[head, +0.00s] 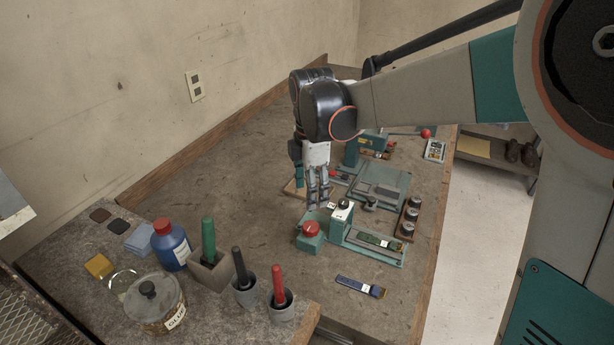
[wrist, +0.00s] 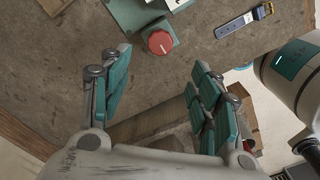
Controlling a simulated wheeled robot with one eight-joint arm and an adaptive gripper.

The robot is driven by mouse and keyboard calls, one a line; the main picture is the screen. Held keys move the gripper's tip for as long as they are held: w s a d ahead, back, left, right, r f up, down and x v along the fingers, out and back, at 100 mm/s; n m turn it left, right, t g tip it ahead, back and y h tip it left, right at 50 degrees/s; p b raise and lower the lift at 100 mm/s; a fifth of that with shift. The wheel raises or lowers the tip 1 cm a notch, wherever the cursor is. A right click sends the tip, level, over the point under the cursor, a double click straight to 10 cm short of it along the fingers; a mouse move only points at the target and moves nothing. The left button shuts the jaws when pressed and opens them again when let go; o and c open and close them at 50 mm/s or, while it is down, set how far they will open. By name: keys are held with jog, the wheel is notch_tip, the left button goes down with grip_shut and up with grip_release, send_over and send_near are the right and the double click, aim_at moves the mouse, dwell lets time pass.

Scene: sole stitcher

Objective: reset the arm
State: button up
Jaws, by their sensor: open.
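My gripper (head: 318,188) hangs from my arm over the middle of the workbench in the head view, fingers pointing down. In the wrist view its two teal-padded fingers (wrist: 155,95) stand wide apart with nothing between them but bare bench top and a wooden piece lower down. In the head view the fingers are just behind a teal machine (head: 338,226) with a red round button (head: 311,227). The red button also shows in the wrist view (wrist: 159,42), beyond the fingertips. I cannot tell the exact height of the fingers above the bench.
A blue bottle (head: 172,246), a glue jar (head: 155,303) and cups holding green, black and red handled tools (head: 278,296) stand at the front left. A blue strap (head: 361,286) lies near the right edge. A wooden rack (head: 408,218) stands right. The bench's left middle is clear.

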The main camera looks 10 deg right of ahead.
jog(key=s+d+r+m+t, duration=0.2)
jog(key=s+d+m, duration=0.3)
jog(key=s+m, duration=0.5)
jog(key=s+d+r+m+t, duration=0.2)
jog(key=s+d+m+t, duration=0.3)
jog(key=s+m, duration=0.5)
jog(key=shift+s+d+r, duration=0.2)
jog(key=shift+d+r, duration=0.1)
jog(key=shift+d, duration=0.45)
